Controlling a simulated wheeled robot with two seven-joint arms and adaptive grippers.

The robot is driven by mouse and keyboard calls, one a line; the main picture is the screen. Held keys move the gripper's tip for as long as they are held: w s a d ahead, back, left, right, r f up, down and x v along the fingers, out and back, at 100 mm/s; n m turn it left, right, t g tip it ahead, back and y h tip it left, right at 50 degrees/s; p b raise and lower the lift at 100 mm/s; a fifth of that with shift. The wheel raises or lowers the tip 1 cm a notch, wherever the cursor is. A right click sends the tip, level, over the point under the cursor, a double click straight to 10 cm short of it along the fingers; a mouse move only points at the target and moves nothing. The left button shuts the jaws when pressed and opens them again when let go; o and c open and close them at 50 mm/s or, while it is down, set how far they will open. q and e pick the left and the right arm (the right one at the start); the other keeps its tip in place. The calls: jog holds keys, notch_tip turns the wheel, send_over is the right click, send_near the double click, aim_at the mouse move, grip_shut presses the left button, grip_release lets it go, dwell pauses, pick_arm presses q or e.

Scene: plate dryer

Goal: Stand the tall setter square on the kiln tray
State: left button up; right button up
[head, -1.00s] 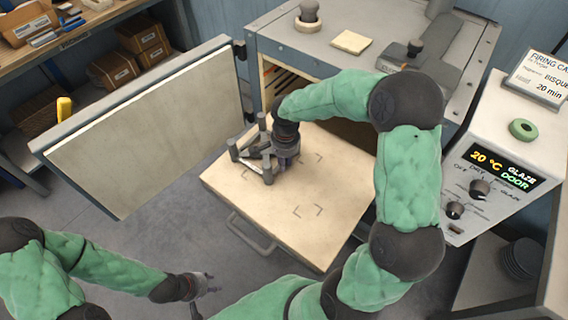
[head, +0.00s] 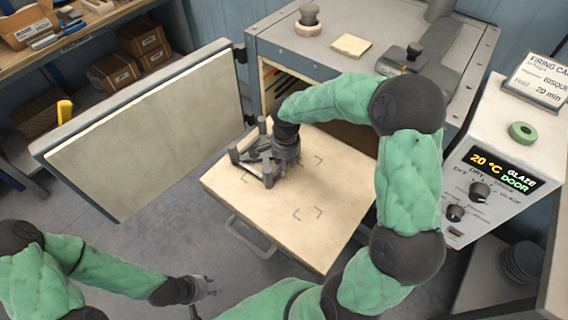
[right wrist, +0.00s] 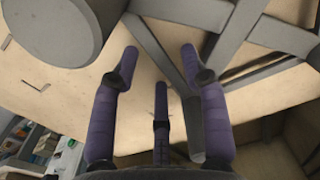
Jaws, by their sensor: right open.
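The tall setter (head: 268,181), a grey frame of posts and struts, is on the left back part of the pale kiln tray (head: 262,207). Dark corner marks show on the tray beside it. My right gripper (head: 291,166) is open, low over the tray just right of the setter, and partly hides it. Contact cannot be told. My left gripper (head: 211,287) looks open and empty, off the tray's front left.
The kiln door (head: 150,130) is swung open at left. The kiln (head: 290,38) stands behind the tray, with small items on top. The control box (head: 500,165) is at right and reads GLAZE DOOR. The tray's front right is clear.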

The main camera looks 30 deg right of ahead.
notch_tip(320, 180, up, 11)
jog(key=p, duration=0.3)
jog(key=shift+s, duration=0.2)
jog(key=shift+r, duration=0.1)
